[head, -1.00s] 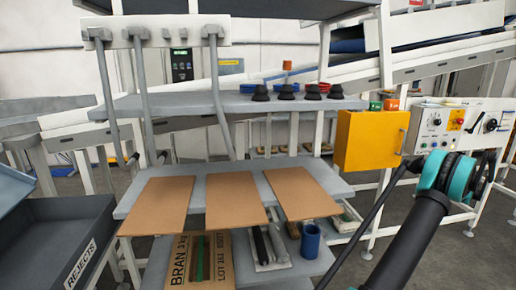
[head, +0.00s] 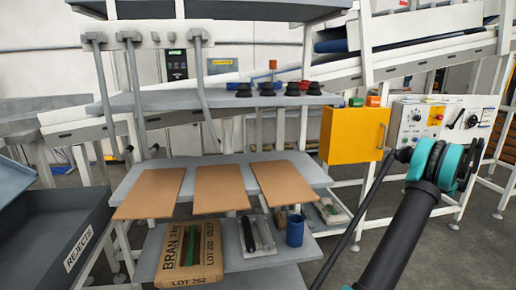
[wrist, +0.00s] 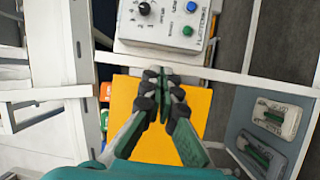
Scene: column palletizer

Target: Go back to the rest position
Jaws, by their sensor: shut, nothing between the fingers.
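My gripper (wrist: 163,88) shows in the wrist view with its dark fingertips together and nothing between them. It hangs in front of a yellow box (wrist: 193,97), apart from it as far as I can tell. In the head view my black and teal arm is at the right, and the fingers cannot be made out there. The yellow box (head: 352,136) stands just left of my arm in the head view.
A control panel (head: 440,120) stands behind my arm. Three brown boards (head: 221,192) lie on the grey shelf at the middle. Below are a sack (head: 190,262) and a blue cup (head: 295,230). A dark REJECTS bin (head: 95,237) is at the left. The floor at right is clear.

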